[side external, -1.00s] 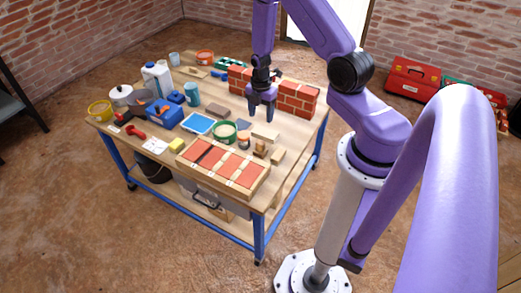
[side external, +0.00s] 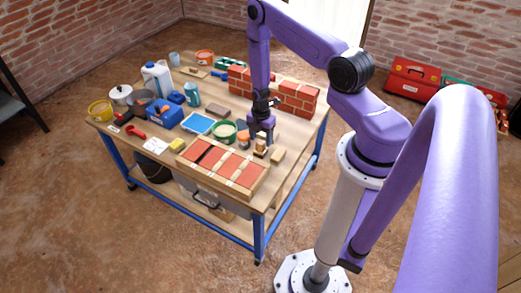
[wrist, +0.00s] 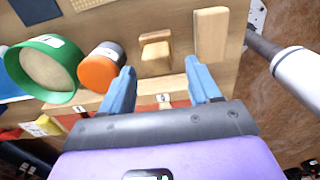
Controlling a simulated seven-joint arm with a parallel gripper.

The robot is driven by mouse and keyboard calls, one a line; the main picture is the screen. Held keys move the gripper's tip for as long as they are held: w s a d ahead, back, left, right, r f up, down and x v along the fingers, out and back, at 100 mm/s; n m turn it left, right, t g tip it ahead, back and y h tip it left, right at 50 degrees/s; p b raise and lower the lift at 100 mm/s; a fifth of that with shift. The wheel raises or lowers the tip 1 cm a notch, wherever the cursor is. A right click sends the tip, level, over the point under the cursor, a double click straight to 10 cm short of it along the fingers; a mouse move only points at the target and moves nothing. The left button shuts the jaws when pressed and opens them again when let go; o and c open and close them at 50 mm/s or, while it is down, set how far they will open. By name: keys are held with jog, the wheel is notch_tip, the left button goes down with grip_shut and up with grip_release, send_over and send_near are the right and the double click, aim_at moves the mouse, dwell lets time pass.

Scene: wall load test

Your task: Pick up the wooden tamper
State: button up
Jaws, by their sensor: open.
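The wooden tamper (wrist: 156,52) is a small light-brown piece with a raised grip, on the worktable. In the wrist view it shows just beyond my fingertips, in line with the gap between them. My gripper (wrist: 160,78) is open with nothing between its blue fingers. In the side view my gripper (side external: 262,137) points down, low over the table at the tamper (side external: 260,148), and partly hides it. I cannot tell the exact height left between fingertips and tamper.
An orange-lidded jar (wrist: 100,67) and a green round tub (wrist: 42,66) stand left of the tamper. A plain wooden block (wrist: 211,35) lies to its right. A wooden frame of red bricks (side external: 222,168) is in front, and a small brick wall (side external: 298,96) behind.

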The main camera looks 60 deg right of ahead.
aim_at(261, 142)
jog(key=shift+w+d+f, duration=0.1)
jog(key=shift+w+f, duration=0.05)
jog(key=shift+f, duration=2.55)
jog(key=c, duration=0.8)
